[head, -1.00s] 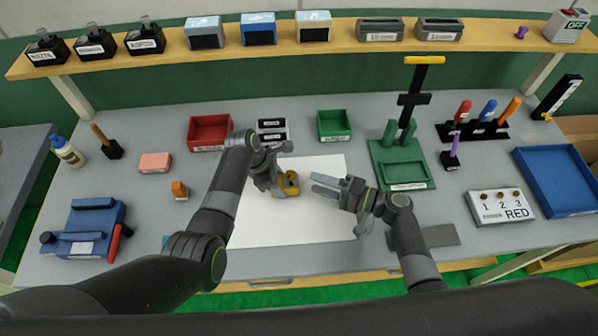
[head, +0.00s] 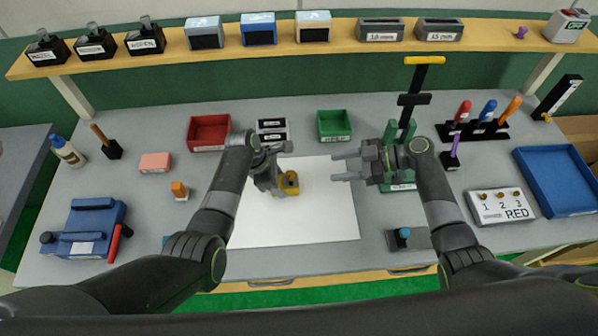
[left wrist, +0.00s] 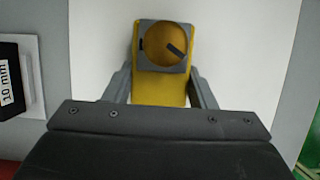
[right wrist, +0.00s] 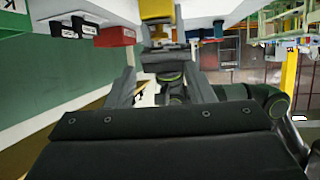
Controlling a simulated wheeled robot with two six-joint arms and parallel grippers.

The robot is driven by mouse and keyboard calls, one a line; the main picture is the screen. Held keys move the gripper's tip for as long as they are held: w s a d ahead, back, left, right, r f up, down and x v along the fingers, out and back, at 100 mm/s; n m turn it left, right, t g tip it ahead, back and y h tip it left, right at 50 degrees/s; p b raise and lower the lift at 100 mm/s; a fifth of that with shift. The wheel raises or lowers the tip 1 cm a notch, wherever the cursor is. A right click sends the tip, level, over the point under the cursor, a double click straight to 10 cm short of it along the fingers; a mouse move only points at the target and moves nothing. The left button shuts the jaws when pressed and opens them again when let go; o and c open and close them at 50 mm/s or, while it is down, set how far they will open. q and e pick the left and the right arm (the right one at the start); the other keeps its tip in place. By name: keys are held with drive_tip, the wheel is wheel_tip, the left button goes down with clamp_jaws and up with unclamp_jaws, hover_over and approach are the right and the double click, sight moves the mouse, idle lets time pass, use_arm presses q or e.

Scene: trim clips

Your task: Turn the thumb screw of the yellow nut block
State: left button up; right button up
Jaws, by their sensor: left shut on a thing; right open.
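The yellow nut block (head: 291,184) is on or just above the white sheet in the middle of the bench. My left gripper (head: 281,181) is shut on it, with a finger on each side of the block (left wrist: 160,90) in the left wrist view. A round yellow thumb screw (left wrist: 160,45) with a dark slanting mark sits in a grey square frame at the block's end. My right gripper (head: 345,167) is open and empty, to the right of the block, its fingers pointing left towards it. The block also shows beyond the fingers in the right wrist view (right wrist: 157,9).
The white sheet (head: 300,225) is otherwise clear. A green fixture (head: 399,187) stands behind my right gripper. A red bin (head: 208,131) and a green bin (head: 334,125) are at the back. A grey pad with a blue-topped part (head: 403,235) lies at the front right.

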sight(292, 176)
drive_tip(key=x, duration=1.1)
drive_tip(key=shift+a+f, duration=0.2)
drive_tip(key=shift+a, duration=0.15)
drive_tip(key=c, duration=0.9)
drive_tip(key=shift+c, duration=0.2)
drive_tip(key=shift+s+m+t, duration=0.1)
drive_tip(key=shift+m+t, duration=0.2)
drive_tip(key=m+t, duration=0.1)
drive_tip(key=m+t+h, duration=0.1)
drive_tip(key=shift+s+a+f+m+t, duration=0.1)
drive_tip(key=shift+s+a+m+t, duration=0.05)
drive_tip(key=shift+s+m+t, duration=0.15)
drive_tip(key=shift+s+a+m+t+h, duration=0.1)
drive_tip(key=shift+s+m+t+h, duration=0.05)
drive_tip(key=shift+m+t+h, duration=0.8)
drive_tip(key=shift+s+a+m+t+h, duration=0.15)
drive_tip(key=shift+m+t+h, duration=0.5)
drive_tip(key=shift+m+t, duration=0.6)
